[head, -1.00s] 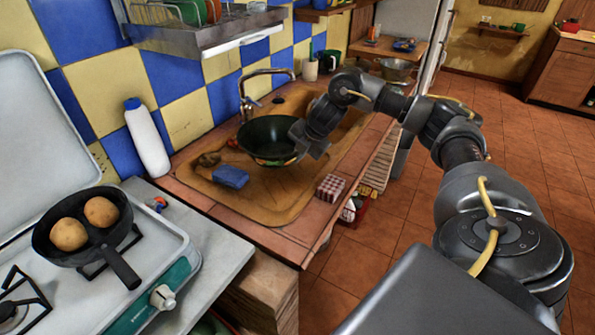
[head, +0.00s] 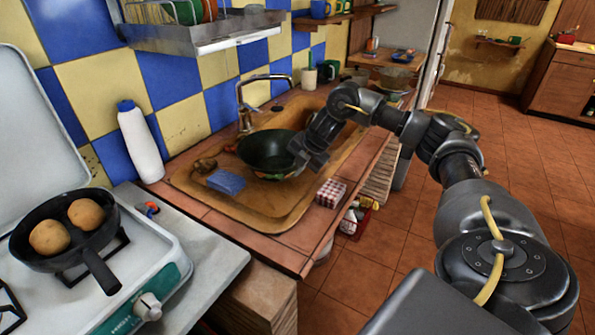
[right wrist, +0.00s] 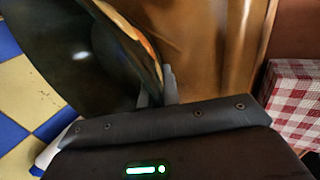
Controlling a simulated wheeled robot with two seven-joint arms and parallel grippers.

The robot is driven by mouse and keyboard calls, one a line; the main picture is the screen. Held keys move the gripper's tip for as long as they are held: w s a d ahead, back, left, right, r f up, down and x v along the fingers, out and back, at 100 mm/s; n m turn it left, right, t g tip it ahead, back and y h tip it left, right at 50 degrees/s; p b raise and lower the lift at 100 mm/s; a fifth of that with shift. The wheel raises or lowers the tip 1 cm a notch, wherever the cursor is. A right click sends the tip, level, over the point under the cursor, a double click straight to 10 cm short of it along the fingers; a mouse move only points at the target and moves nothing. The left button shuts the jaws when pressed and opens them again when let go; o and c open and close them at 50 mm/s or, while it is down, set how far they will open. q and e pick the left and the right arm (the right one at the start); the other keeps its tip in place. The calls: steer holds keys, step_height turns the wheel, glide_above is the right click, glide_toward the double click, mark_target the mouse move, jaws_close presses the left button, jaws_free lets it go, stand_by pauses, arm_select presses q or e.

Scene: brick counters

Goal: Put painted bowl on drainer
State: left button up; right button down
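My right gripper (head: 300,165) is at the bowl's right side. Its fingers (right wrist: 157,90) are close together, pinching the rim. Whether the bowl touches the board is hard to tell. The drainer (head: 205,38) is a metal rack on the tiled wall at the upper left, holding dishes. My left gripper is not in view.
A tap (head: 245,105) stands behind the bowl. A blue sponge (head: 226,183) lies in front of it, and a checked box (head: 331,192) sits at the counter edge. A white bottle (head: 141,145) and a stove with a pan (head: 65,235) are at left.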

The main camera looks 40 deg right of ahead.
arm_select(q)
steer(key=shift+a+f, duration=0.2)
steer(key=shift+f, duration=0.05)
arm_select(e)
steer(key=c, duration=1.6)
jaws_free()
steer(key=shift+f, duration=0.35)
steer(key=shift+c, duration=0.2)
